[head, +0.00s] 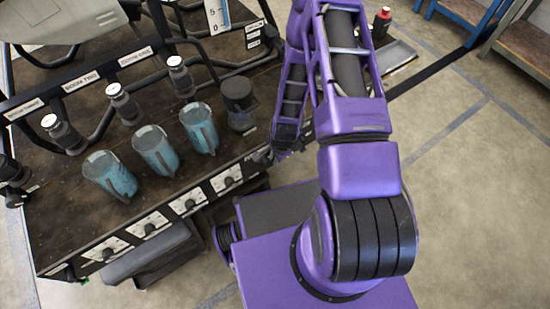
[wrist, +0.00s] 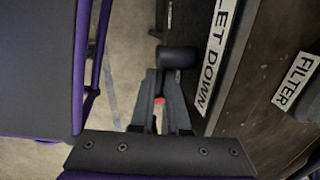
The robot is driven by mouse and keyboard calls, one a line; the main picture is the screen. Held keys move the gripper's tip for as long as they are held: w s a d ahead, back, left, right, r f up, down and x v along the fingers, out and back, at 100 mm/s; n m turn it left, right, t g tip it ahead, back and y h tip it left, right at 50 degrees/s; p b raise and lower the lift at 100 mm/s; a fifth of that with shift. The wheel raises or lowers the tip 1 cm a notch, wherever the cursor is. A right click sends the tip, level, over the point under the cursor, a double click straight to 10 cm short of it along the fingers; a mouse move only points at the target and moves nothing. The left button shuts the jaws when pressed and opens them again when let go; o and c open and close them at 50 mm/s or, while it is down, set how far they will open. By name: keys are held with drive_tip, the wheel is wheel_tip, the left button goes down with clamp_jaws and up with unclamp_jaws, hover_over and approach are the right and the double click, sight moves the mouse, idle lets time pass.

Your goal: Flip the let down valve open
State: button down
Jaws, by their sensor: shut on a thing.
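In the wrist view, the let down valve (wrist: 178,57) is a dark round body on the bench's front face, next to the "LET DOWN" label (wrist: 215,50). My gripper (wrist: 160,85) reaches up to it, with its two dark fingers close together around the valve's handle. A small red spot (wrist: 159,100) shows between the fingers. The fingers hide most of the handle, so its exact angle cannot be told. In the head view my gripper (head: 283,148) is at the right end of the bench front, and my arm hides part of that place.
The bench (head: 70,210) holds several blue-tinted clear cups (head: 156,150), a dark canister (head: 239,100) and black nozzle bodies (head: 122,102). Labelled valves (head: 189,205) line its front edge. A "FILTER" label (wrist: 297,80) sits on the bench top. The floor (head: 470,200) to the right is clear.

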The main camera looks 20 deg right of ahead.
drive_tip(key=shift+a+r+t+h+b, duration=0.1)
drive_tip(key=shift+r+t+h+b, duration=0.15)
drive_tip(key=shift+h, duration=0.45)
drive_tip(key=shift+a+r+t+h+b, duration=0.1)
drive_tip(key=shift+t+h, duration=0.15)
drive_tip(key=shift+h, duration=0.45)
drive_tip(key=c, duration=0.9)
unclamp_jaws()
drive_tip(key=shift+r, duration=0.1)
drive_tip(key=p+v, duration=0.3)
drive_tip(key=v, duration=1.4)
drive_tip(key=shift+s+a+r, duration=0.1)
drive_tip(key=shift+s+a, duration=0.05)
drive_tip(key=shift+a, duration=0.05)
